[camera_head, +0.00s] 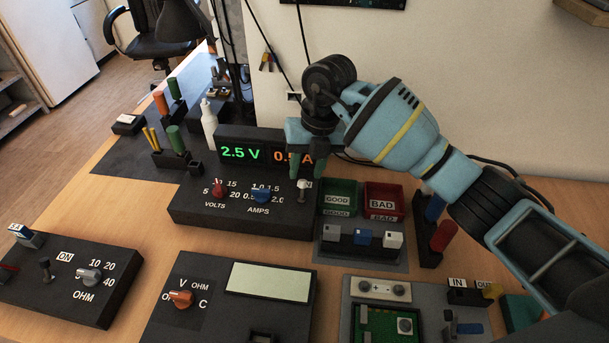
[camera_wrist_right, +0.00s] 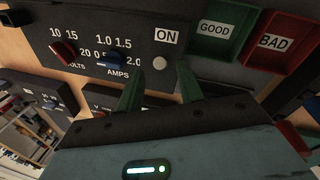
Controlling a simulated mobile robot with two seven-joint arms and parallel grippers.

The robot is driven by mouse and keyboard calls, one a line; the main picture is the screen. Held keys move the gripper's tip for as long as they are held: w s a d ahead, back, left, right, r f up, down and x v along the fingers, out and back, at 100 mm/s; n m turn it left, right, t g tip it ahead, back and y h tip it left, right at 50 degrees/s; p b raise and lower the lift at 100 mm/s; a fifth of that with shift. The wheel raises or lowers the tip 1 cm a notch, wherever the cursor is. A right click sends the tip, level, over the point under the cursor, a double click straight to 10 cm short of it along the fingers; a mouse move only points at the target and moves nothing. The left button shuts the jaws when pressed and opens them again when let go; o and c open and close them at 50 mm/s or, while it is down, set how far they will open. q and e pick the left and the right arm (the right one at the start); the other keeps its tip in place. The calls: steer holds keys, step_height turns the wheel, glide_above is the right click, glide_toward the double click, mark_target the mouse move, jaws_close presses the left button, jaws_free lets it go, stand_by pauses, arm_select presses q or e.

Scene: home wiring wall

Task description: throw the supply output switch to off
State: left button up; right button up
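The power supply (camera_head: 240,212) is a dark box on the table with a red VOLTS knob (camera_head: 219,188) and a blue AMPS knob (camera_head: 261,194). Its display (camera_head: 240,153) reads 2.5 V in green, with an orange amps reading partly covered by my gripper. The output switch (camera_head: 302,188) is a small lever with a pale round tip, beside the ON label (camera_wrist_right: 166,36). My right gripper (camera_head: 308,170) is just above the switch, pointing down. In the wrist view its green fingers (camera_wrist_right: 160,84) are apart and empty, with the switch tip (camera_wrist_right: 160,62) just beyond them. My left gripper is out of view.
The green GOOD bin (camera_head: 338,195) and red BAD bin (camera_head: 383,201) stand close right of the supply. A meter (camera_head: 230,300) and an OHM box (camera_head: 75,280) lie in front. Upright tools (camera_head: 170,130) stand at the back left.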

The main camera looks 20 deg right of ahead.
mark_target(302, 191)
steer(key=shift+a+f, duration=0.15)
steer(key=shift+f, duration=0.6)
steer(key=shift+a+f, duration=0.1)
steer(key=shift+f, duration=0.6)
jaws_close()
